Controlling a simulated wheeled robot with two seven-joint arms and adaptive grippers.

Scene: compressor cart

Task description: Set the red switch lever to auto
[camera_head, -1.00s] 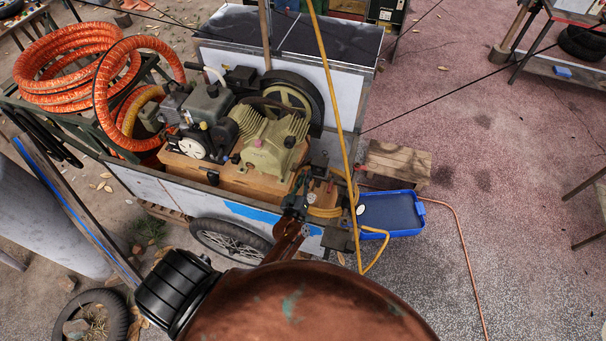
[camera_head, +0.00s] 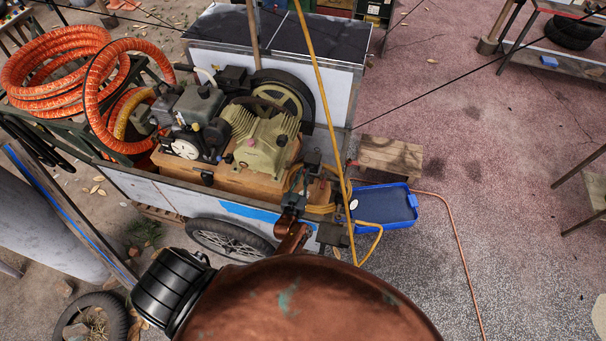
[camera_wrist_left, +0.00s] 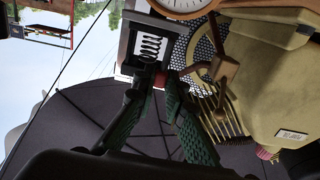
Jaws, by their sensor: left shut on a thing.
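In the left wrist view a small red lever (camera_wrist_left: 187,71) shows at the tips of my left gripper (camera_wrist_left: 161,80). Its two green-padded fingers close together on the lever, which they partly hide. A grey-framed box (camera_wrist_left: 133,45) with a dark coil-like mark on a white face sits just above the fingertips. In the head view my left gripper (camera_head: 294,200) is at the near right end of the compressor cart (camera_head: 165,192). The lever is too small and covered to make out there. I cannot read the lever's setting. My right gripper is not in view.
A tan motor (camera_head: 262,140) stands beside the gripper on the cart. A yellow hose (camera_head: 326,90) runs down close to it. A blue tray (camera_head: 388,208) lies on the ground to the right. An orange coiled hose (camera_head: 55,70) is at the left. Open ground lies right.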

